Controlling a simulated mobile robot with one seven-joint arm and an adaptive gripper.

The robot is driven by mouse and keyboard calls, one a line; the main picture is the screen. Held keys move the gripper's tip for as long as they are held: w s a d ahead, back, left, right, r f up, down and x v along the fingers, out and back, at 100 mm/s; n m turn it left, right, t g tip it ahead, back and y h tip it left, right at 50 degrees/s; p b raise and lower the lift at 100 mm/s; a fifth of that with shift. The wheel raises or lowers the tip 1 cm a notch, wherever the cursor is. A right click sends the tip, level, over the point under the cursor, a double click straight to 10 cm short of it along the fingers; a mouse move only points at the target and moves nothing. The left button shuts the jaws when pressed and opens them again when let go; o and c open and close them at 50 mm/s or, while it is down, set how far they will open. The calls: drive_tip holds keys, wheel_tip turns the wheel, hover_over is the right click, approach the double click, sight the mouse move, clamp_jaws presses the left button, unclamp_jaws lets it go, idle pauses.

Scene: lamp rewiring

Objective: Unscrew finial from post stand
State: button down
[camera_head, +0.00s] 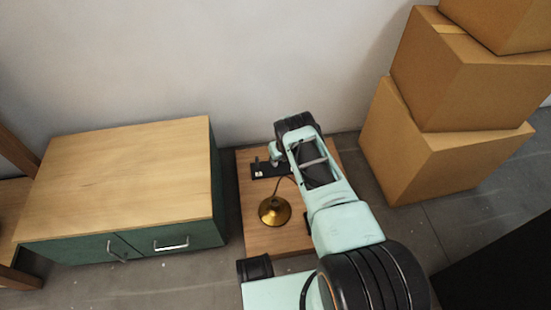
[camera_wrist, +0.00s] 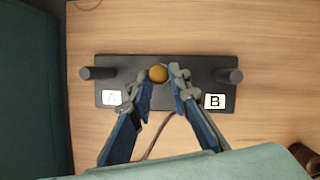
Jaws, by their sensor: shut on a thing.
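The finial, a small brass-coloured ball (camera_wrist: 158,73), shows between my fingertips in the wrist view. My gripper (camera_wrist: 160,77) is shut on it, over the middle of the stand. The post stand (camera_wrist: 133,91) is a flat black base with a dark post at each end, beside white labels A (camera_wrist: 112,98) and B (camera_wrist: 215,101). Both end posts look bare on top. What is under the finial is hidden, so I cannot tell if it touches the stand. In the head view the stand (camera_head: 268,169) is partly hidden by my arm, and the finial cannot be made out.
The stand lies on a small wooden table (camera_head: 255,235). A brass lamp base (camera_head: 275,211) with a thin stem stands nearer the table's front. A green cabinet (camera_head: 130,180) stands close on the left. Stacked cardboard boxes (camera_head: 425,150) are on the right, and a wall is behind.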

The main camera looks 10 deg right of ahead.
drive_tip(key=shift+w+d+f+n+y+b, duration=0.15)
drive_tip(key=shift+n+y+b, duration=0.3)
drive_tip(key=shift+n, duration=0.55)
drive_tip(key=shift+r+n, duration=0.2)
drive_tip(key=shift+n, duration=0.4)
drive_tip(key=shift+d, duration=0.1)
drive_tip(key=c, duration=1.3)
unclamp_jaws()
drive_tip(key=shift+r+p, duration=1.95)
drive_tip(key=shift+r, duration=0.85)
drive_tip(key=m, duration=0.1)
drive_tip(key=m+b, duration=0.1)
drive_tip(key=h, duration=0.1)
drive_tip(key=shift+a+f+m+b, duration=0.25)
drive_tip(key=shift+a+m+b, duration=0.1)
drive_tip(key=shift+m+b, duration=0.05)
drive_tip(key=shift+a+f+m+h+b, duration=0.1)
drive_tip(key=shift+m+h+b, duration=0.25)
drive_tip(key=shift+m+b, duration=0.7)
drive_tip(key=shift+s+r+m, duration=0.2)
drive_tip(key=shift+r+m, duration=0.05)
drive_tip(key=shift+m, duration=0.2)
drive_tip(key=shift+m+h, duration=0.5)
drive_tip(key=shift+m, duration=0.6)
